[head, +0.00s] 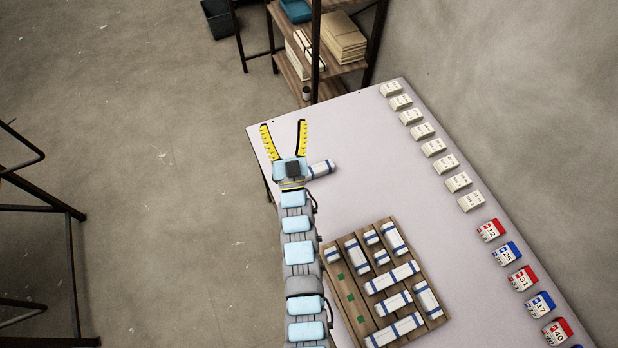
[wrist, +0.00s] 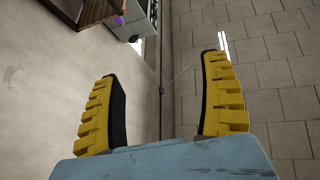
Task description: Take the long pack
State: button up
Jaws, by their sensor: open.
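A white pack with blue bands (head: 321,168) lies alone on the table, just right of my wrist; its left end may be hidden behind the wrist. Several similar packs of different lengths lie on a slatted wooden pallet (head: 352,312). Among the longer ones are one at mid-right (head: 391,277) and one at the near edge (head: 394,330). I cannot tell which pack is the task's long one. My gripper (head: 284,126) is open and empty, with yellow fingers spread towards the table's far left corner. The wrist view shows the open fingers (wrist: 157,65) and no pack.
The pale table (head: 375,180) has clear room in its middle. Cream blocks (head: 433,147) and red or blue numbered blocks (head: 507,254) line its right edge. A shelf with stacked boards (head: 342,40) stands beyond the far edge. Two green patches (head: 345,287) show on the pallet.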

jog(key=w+a+f+m+g+h+b, duration=0.1)
jog(key=w+f+m+g+h+b, duration=0.4)
jog(key=w+f+g+b, duration=1.05)
jog(key=m+g+h+b, duration=0.4)
jog(key=m+g+b, duration=0.2)
jog(key=m+b, duration=0.3)
send_near(311, 170)
jog(key=x, duration=0.1)
jog(key=b+x, duration=0.2)
jog(key=x, duration=0.1)
jog(key=shift+s+d, duration=0.25)
jog(key=shift+d, duration=0.15)
jog(key=shift+w+d+f, duration=0.15)
jog(key=shift+w+f, duration=0.05)
jog(key=shift+f, duration=0.3)
jog(key=shift+w+d+f+b, duration=0.1)
jog(key=shift+w+f+b, duration=0.1)
jog(key=shift+f+b, duration=0.4)
jog(key=shift+w+d+f+b, duration=0.1)
jog(key=shift+w+f+b, duration=0.1)
jog(key=shift+f, duration=0.75)
jog(key=shift+b+x, duration=0.55)
jog(key=shift+x, duration=0.55)
